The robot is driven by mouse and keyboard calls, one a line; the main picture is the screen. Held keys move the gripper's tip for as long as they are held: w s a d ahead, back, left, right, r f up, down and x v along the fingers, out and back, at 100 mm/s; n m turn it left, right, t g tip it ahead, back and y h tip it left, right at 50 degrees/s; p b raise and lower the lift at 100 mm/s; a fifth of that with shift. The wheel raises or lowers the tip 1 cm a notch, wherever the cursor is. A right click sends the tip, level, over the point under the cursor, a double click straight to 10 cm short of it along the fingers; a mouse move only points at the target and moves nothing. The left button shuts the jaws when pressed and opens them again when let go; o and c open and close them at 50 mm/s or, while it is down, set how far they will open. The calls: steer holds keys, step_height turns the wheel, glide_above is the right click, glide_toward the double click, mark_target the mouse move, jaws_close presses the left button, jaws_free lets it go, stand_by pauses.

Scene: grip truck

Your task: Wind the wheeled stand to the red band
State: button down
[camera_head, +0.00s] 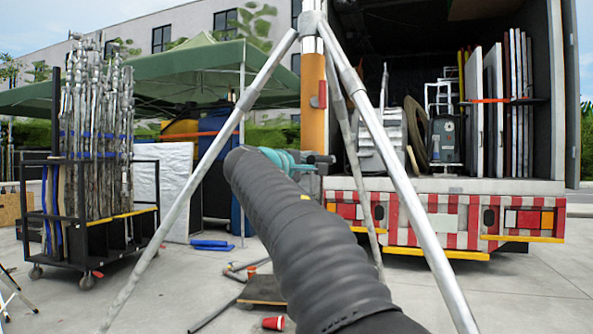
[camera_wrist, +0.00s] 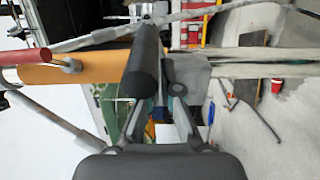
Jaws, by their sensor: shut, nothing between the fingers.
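The stand shows in the head view as silver splayed legs (camera_head: 211,160) around an upright orange column (camera_head: 313,105). Its feet and wheels are not clearly visible. A small red part (camera_head: 322,95) sits at the column's right side. In the wrist view the orange column (camera_wrist: 90,74) lies sideways, with a dark red rod-like part (camera_wrist: 20,57) and a grey knob (camera_wrist: 70,65) beside it. I cannot make out a red band around the column. My gripper (camera_head: 318,160) is shut and empty, close to the column's lower end; it also shows in the wrist view (camera_wrist: 160,78).
A truck with a red-and-white striped tail (camera_head: 455,219) stands behind at right. A black cart (camera_head: 88,235) loaded with metal stands is at left. A red cup (camera_head: 273,323) and a low board (camera_head: 262,290) lie on the paving. The paving at lower right is clear.

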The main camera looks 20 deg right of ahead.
step_height(320, 180, down, 9)
steer(key=s, duration=0.2)
steer(key=s+d, duration=0.3)
steer(key=d, duration=0.3)
steer(key=w+a+p, duration=0.2)
steer(key=w+a, duration=0.5)
steer(key=shift+a, duration=0.35)
steer(key=c, duration=0.7)
jaws_free()
steer(key=shift+d, duration=0.1)
